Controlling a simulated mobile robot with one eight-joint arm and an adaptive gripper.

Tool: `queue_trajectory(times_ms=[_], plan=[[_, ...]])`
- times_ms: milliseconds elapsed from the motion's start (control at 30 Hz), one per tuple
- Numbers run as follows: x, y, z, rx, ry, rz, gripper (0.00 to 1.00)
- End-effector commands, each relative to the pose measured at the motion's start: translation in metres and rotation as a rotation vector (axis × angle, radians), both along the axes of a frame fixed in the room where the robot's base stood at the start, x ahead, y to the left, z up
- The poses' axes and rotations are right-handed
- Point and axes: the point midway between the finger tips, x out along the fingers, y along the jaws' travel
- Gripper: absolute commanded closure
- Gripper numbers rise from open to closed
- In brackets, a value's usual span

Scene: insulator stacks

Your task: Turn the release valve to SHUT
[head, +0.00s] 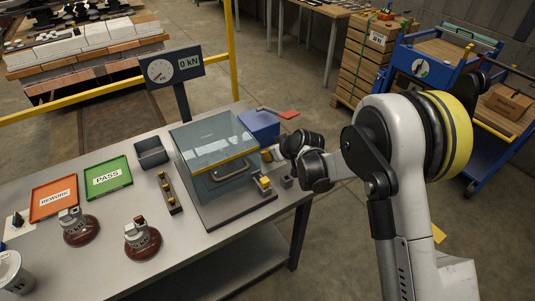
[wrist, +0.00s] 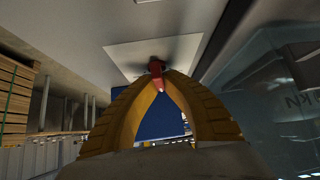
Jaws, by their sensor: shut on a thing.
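In the wrist view, my gripper (wrist: 160,78) has its yellow fingers closed together at the tips on a small red handle (wrist: 156,66), which I take to be the release valve's. The handle stands out from a pale plate (wrist: 125,54), and a blue surface (wrist: 150,122) shows between the fingers. No SHUT marking is readable. In the head view, my gripper (head: 267,154) is beside the blue box (head: 259,124), right of the clear-lidded test chamber (head: 215,150). The gripped handle is hidden there by the gripper and chamber.
A gauge sign (head: 171,70) reads 0 kN behind the table. A red piece (head: 289,114) shows past the blue box. The REWORK tray (head: 53,199), PASS tray (head: 107,180) and two brown insulators (head: 142,241) sit left of the chamber. A blue cart (head: 430,70) stands at right.

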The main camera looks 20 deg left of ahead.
Motion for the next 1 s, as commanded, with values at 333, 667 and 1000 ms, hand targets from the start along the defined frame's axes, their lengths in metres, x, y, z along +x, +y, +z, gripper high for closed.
queue_trajectory(times_ms=[333, 667, 1000], plan=[[0.0003, 0.0001, -0.0010, 0.001, 0.001, 0.266, 1.00], [-0.0014, 0.0008, -0.0007, 0.000, 0.000, 0.526, 1.00], [-0.0033, 0.0014, -0.0008, 0.000, 0.000, 0.679, 1.00]])
